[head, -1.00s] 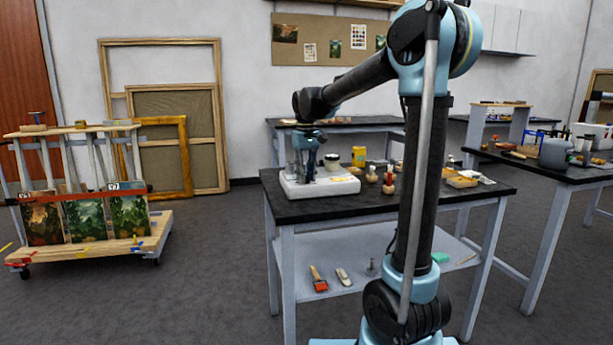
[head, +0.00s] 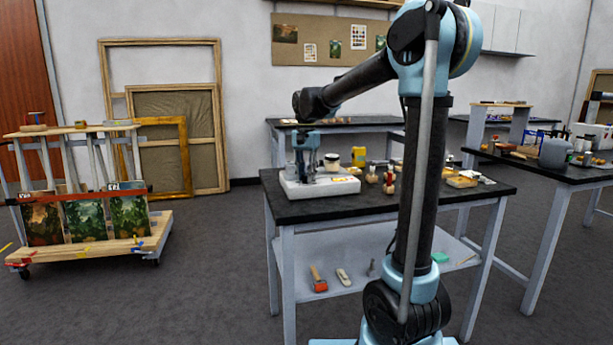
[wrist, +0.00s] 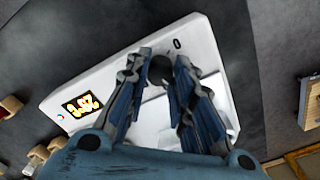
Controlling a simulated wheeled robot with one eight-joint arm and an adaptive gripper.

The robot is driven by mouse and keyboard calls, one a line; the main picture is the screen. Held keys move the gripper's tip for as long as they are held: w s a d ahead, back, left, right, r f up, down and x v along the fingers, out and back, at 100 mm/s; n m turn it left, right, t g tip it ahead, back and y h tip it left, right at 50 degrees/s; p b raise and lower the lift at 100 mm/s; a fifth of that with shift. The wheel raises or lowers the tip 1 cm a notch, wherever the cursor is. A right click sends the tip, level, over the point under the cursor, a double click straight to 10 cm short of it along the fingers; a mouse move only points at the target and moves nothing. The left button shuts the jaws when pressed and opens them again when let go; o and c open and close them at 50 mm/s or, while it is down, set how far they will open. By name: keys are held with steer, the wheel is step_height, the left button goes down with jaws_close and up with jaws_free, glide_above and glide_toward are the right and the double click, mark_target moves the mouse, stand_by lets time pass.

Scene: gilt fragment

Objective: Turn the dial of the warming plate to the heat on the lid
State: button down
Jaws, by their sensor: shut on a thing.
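The white warming plate (head: 340,186) sits at the left front of the black-topped table. In the wrist view its white casing (wrist: 110,68) lies tilted under my fingers, with a lit orange readout (wrist: 83,103) that I cannot read surely. A dark round dial (wrist: 160,68) shows between my fingertips. My gripper (wrist: 160,72) is shut on the dial, and its fingers hide part of it. In the head view my gripper (head: 304,178) points down over the plate's left part. A small jar with a pale lid (head: 331,160) stands behind the plate; any marking is too small to read.
A yellow container (head: 359,156) and several small bottles stand right of the plate on the table (head: 390,205). Tools lie on the shelf below (head: 345,260). A cart with paintings (head: 90,249) stands at the left, with open floor between.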

steer(key=shift+w+m, duration=0.1)
steer(key=shift+m, duration=2.1)
steer(key=c, duration=1.3)
jaws_free()
steer(key=shift+c, duration=0.2)
steer(key=shift+r, duration=0.1)
step_height(320, 180, up, 12)
